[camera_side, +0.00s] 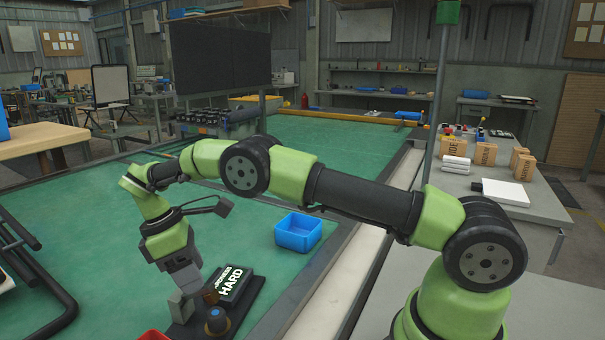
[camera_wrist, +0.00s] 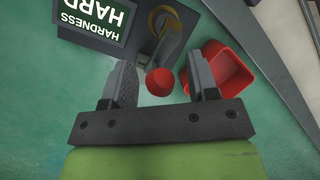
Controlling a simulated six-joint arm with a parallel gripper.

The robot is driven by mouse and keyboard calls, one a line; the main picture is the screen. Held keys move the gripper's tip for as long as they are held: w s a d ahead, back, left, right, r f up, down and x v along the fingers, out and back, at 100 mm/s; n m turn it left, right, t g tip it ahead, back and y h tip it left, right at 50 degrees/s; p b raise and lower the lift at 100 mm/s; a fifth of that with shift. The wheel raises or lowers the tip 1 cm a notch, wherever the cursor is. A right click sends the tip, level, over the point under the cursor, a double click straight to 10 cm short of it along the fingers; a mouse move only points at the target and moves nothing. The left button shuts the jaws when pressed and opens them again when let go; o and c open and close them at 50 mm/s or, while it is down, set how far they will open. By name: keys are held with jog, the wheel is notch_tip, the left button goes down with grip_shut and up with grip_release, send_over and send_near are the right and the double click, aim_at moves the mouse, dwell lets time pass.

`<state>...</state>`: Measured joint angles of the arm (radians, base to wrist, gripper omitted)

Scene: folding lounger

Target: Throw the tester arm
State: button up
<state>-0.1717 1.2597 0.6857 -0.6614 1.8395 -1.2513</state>
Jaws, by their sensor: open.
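The hardness tester has a dark base (camera_side: 246,300) and a lit display (camera_side: 232,284) reading HARDNESS HARD. In the wrist view the display (camera_wrist: 95,18) is at upper left. The tester arm is a grey lever (camera_wrist: 170,48) beside a brass ring (camera_wrist: 165,20), ending in a red knob (camera_wrist: 160,83). My gripper (camera_wrist: 160,90) is open, with its fingers on either side of the red knob and gaps to both. In the side view my gripper (camera_side: 181,305) points down beside the tester and hides the red knob.
A red bin (camera_wrist: 240,65) stands close to my right finger in the wrist view; its edge shows at the side view's bottom (camera_side: 154,336). A blue bin (camera_side: 298,233) stands behind the tester. Dark tubes (camera_side: 45,270) lie at left. The green mat (camera_side: 110,285) between is clear.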

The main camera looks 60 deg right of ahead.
jog(key=shift+s, duration=0.1)
jog(key=shift+s+d+f+t+y, duration=0.15)
jog(key=shift+s+f+t+y, duration=0.15)
jog(key=shift+s+t, duration=0.45)
jog(key=shift+s+d+f+t+y, duration=0.1)
jog(key=shift+s+f+t+y, duration=0.2)
jog(key=shift+t, duration=0.75)
jog(key=s+r+m+t, duration=0.1)
jog(key=s+r+m, duration=0.1)
jog(key=r, duration=0.6)
jog(key=s+r+m+t, duration=0.1)
jog(key=s+r, duration=0.2)
jog(key=r, duration=0.6)
jog(key=s+d+r+m+t+y, duration=0.1)
jog(key=s+r+m+t, duration=0.1)
jog(key=s, duration=0.5)
jog(key=s+d+r+m+t+y, duration=0.1)
jog(key=s+r+m+t, duration=0.1)
jog(key=s+r+m, duration=0.2)
jog(key=shift+s+d+r+m, duration=0.15)
jog(key=shift+s+m, duration=1.55)
jog(key=shift+s, duration=0.5)
